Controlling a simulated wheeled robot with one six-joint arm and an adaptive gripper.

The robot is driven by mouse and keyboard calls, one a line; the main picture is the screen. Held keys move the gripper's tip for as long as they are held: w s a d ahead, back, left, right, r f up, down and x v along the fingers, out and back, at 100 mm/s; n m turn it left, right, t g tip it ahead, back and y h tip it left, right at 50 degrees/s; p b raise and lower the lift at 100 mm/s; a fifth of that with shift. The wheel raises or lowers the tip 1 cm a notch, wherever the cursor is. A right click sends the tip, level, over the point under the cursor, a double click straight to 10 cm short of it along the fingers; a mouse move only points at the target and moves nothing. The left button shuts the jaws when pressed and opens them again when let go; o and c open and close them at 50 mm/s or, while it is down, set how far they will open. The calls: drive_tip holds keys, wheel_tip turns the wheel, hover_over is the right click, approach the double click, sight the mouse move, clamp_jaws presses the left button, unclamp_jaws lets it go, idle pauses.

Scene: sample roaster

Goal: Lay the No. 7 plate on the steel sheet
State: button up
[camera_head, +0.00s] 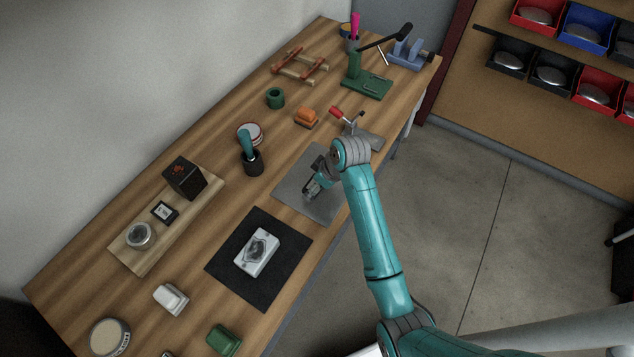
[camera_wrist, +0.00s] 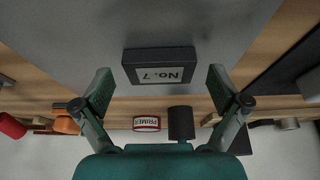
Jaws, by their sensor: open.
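The No. 7 plate (camera_wrist: 160,66) is a small dark block with a pale label, upside down in the wrist view. It appears to lie on the grey steel sheet (camera_wrist: 160,22). The sheet also shows in the head view (camera_head: 292,186) on the bench, partly hidden by my arm. My gripper (camera_wrist: 159,72) is open, with one finger on each side of the plate and a visible gap to both. In the head view my gripper (camera_head: 312,189) is low over the sheet, and the plate is hard to make out there.
A black mat (camera_head: 222,270) with a white device (camera_head: 257,252) lies nearer on the wooden bench. A black cup (camera_head: 253,163) with a teal-handled tool stands left of the sheet. A wooden board (camera_head: 140,264) carries a black box, a small framed card and a jar.

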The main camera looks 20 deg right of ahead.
drive_tip(key=shift+r, duration=0.1)
drive_tip(key=v, duration=1.2)
drive_tip(key=s+f+m+t, duration=0.1)
drive_tip(key=s+f, duration=0.1)
drive_tip(key=f, duration=0.1)
drive_tip(key=s+a+f, duration=0.1)
drive_tip(key=s+f, duration=0.2)
drive_tip(key=s+a+f+m+t, duration=0.1)
drive_tip(key=s+f, duration=0.1)
drive_tip(key=f, duration=0.1)
drive_tip(key=shift+s+a+f+m+t+h, duration=0.2)
drive_tip(key=shift+m+t+h, duration=0.1)
drive_tip(key=shift+h, duration=0.1)
drive_tip(key=s+r+m+t+h, duration=0.2)
drive_tip(key=s+m+t, duration=0.25)
drive_tip(key=s, duration=1.65)
drive_tip(key=s+r+t, duration=0.4)
drive_tip(key=s+r, duration=0.6)
drive_tip(key=r, duration=0.1)
drive_tip(key=shift+s+a+r, duration=0.2)
drive_tip(key=shift+s+a, duration=0.2)
